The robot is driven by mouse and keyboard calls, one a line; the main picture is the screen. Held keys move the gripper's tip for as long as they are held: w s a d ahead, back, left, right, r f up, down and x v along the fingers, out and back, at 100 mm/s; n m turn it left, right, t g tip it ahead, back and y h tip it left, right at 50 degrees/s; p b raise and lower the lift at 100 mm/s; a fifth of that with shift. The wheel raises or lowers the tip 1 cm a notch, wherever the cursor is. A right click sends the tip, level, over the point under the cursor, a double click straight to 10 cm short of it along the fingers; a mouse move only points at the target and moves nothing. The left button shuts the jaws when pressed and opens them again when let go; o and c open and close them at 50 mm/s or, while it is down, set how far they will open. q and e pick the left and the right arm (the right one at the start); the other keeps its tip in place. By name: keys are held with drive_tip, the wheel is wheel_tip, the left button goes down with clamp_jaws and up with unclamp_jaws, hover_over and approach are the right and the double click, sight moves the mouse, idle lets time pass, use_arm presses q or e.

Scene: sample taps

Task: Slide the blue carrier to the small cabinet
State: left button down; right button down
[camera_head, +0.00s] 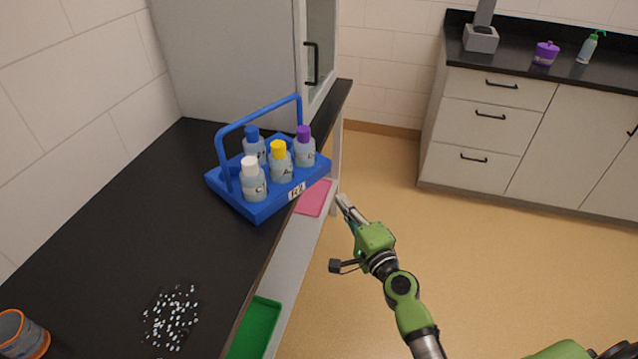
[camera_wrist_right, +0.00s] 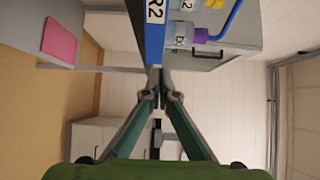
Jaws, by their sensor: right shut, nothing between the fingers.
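The blue carrier (camera_head: 262,208) stands upright on the dark counter. It has a tall handle and a label that seems to read R2. It holds several bottles with white, yellow, blue and purple caps. A pale grey cabinet (camera_head: 225,55) with a dark door handle stands just behind it at the counter's far end. My right gripper (camera_head: 343,201) is shut and empty, to the right of the carrier beyond the counter's front edge. In the right wrist view the closed fingertips (camera_wrist_right: 161,80) lie close to the carrier's blue wall (camera_wrist_right: 154,35); I cannot tell whether they touch. My left gripper is not in view.
A pink mat (camera_head: 314,198) and a green tray (camera_head: 255,330) lie on a lower ledge along the counter's front. White pellets (camera_head: 171,318) and a grey-orange cup (camera_head: 22,335) are on the near counter. The counter left of the carrier is clear.

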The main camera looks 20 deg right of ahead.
sight(301, 185)
drive_tip(key=w+a, duration=0.1)
drive_tip(key=w, duration=0.1)
drive_tip(key=w+a, duration=0.1)
drive_tip(key=w, duration=0.4)
drive_tip(key=shift+w+a, duration=0.4)
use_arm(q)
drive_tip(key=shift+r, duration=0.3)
use_arm(e)
drive_tip(key=shift+w+a, duration=0.35)
drive_tip(key=shift+a, duration=0.05)
